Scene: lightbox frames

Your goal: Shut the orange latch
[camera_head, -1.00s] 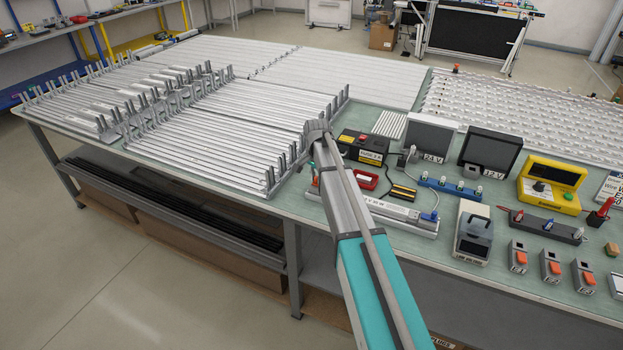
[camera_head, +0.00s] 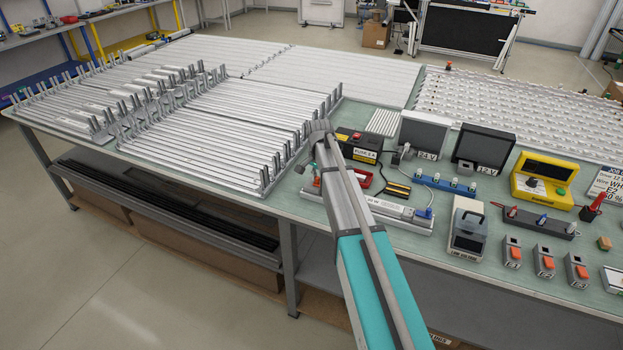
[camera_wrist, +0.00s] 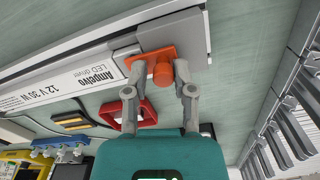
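In the wrist view, the orange latch (camera_wrist: 163,70) has a flat plate and a round knob, at the grey end of a white LED driver bar (camera_wrist: 70,88). My gripper (camera_wrist: 161,72) is open, with one finger on each side of the knob. A small gap seems to show between knob and fingers; whether either finger touches the plate I cannot tell.
A red-framed part (camera_wrist: 130,112) lies close to the bar. A black box (camera_head: 358,146), a yellow-and-black part (camera_head: 397,189) and a blue terminal strip (camera_head: 445,184) stand nearby. A rack of metal profiles (camera_head: 225,130) is left of my arm.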

